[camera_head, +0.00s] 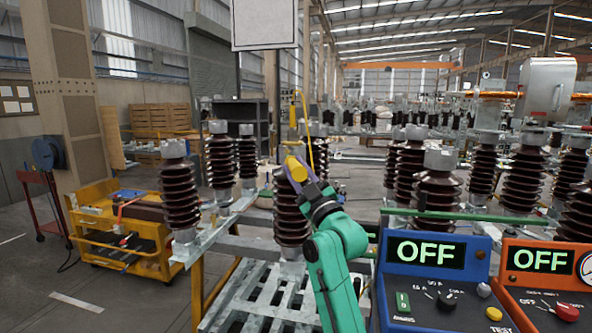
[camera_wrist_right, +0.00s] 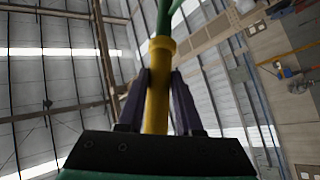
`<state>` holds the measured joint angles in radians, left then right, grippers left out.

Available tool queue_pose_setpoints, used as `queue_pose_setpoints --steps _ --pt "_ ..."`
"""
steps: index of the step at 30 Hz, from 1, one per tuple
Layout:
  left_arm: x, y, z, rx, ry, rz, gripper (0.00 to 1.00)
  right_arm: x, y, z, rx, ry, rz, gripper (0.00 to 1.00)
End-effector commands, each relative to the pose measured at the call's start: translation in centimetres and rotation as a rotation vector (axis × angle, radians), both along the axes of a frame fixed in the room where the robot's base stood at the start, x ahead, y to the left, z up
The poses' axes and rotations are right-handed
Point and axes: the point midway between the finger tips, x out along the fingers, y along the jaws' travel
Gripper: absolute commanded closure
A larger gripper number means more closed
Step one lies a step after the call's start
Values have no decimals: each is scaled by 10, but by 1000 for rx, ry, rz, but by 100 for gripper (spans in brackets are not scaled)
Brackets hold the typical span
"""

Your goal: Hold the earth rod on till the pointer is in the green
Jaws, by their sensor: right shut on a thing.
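The yellow earth rod (camera_head: 297,167) stands out beyond my right gripper (camera_head: 303,186) in the head view, in front of a brown ribbed insulator (camera_head: 290,220). My right gripper is shut on the rod. In the right wrist view the yellow rod (camera_wrist_right: 157,95) runs up between the two dark fingers (camera_wrist_right: 160,85), with a green part above its collar. I cannot tell whether the rod's far end touches any metal. A white dial (camera_head: 587,267) on the orange unit is cut off by the right picture edge; its pointer cannot be read. My left gripper is not in view.
A blue unit (camera_head: 437,312) and an orange unit (camera_head: 540,290) both show OFF at the lower right. Insulators stand on metal frames around the rod. A yellow cart (camera_head: 110,235) is at the left, with open floor near it.

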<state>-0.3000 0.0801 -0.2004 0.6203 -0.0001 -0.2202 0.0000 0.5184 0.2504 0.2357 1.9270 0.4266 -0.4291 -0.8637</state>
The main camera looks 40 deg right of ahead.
Motion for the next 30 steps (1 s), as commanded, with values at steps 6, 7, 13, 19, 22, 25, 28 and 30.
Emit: queue_pose_setpoints --steps 6,7,13,19,22,25,28,30 --pt "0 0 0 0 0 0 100 0 -1 0 -1 0 -3 100" --pt "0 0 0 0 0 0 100 0 -1 0 -1 0 -3 100" --pt "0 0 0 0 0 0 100 -1 1 0 -1 -1 -2 100" --pt "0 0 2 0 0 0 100 -16 18 1 0 -2 0 100" --pt "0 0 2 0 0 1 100 -24 27 1 -1 -2 0 100" --pt "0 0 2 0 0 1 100 -33 36 1 0 -3 1 100" --pt "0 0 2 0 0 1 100 -41 46 0 0 -2 0 100" --pt "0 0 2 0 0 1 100 -46 52 1 0 -2 0 100"
